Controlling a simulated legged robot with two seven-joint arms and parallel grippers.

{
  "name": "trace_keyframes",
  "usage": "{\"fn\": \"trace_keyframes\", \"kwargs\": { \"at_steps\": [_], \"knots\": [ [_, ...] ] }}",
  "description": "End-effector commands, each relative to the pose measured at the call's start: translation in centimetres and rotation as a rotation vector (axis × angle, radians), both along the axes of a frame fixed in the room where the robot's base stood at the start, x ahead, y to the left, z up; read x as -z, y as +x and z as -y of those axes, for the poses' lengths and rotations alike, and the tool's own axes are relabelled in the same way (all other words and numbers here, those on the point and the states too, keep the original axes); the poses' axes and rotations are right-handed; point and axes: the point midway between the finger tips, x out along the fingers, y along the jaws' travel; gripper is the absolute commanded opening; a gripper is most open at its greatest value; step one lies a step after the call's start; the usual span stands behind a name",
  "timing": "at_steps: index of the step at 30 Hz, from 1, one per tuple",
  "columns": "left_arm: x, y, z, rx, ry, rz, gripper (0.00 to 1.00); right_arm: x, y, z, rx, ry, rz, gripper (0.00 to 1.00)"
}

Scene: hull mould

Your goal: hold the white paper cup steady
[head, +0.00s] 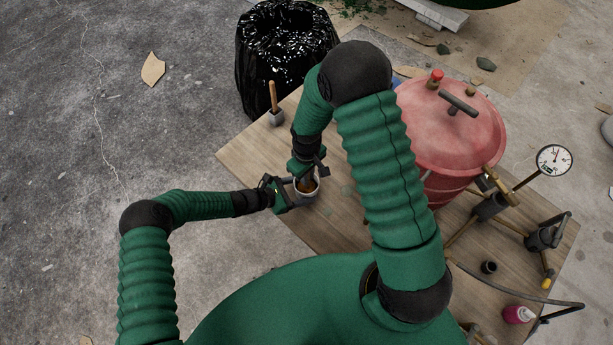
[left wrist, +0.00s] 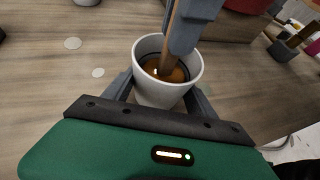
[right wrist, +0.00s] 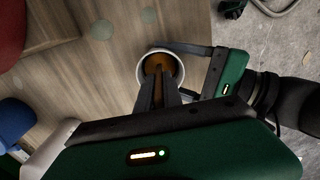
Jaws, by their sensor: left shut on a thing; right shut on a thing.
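The white paper cup (head: 298,191) stands upright near the left part of the wooden table, with amber-brown liquid inside. My left gripper (head: 289,190) is shut around it; in the left wrist view the grey fingers press on both sides of the cup (left wrist: 158,94). My right gripper (left wrist: 188,30) is above the cup, shut on a thin wooden stick (left wrist: 171,32). The stick's lower end is in the liquid. In the right wrist view the cup's rim (right wrist: 142,66) shows around the stick (right wrist: 158,88). The right fingers partly hide the cup in the head view.
A red pressure pot (head: 450,130) stands to the right on the table (head: 240,155), with a gauge (head: 554,160) and brass fittings beside it. A wooden-handled tool (head: 274,100) is at the table's far-left edge. A black bag-lined bin (head: 270,60) stands behind. A pink bottle (head: 517,314) is at front right.

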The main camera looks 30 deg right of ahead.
Motion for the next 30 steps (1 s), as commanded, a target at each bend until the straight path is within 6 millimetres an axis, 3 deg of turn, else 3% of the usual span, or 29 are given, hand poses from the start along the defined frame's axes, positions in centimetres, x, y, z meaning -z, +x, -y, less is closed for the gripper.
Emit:
{"fn": "trace_keyframes", "kwargs": {
  "at_steps": [30],
  "knots": [
    [0.0, 0.0, 0.0, 0.0, 0.0, 0.0, 0.43, -7.3, 0.1, 0.0, 0.0, 0.001, 0.002, 0.0]
  ]
}}
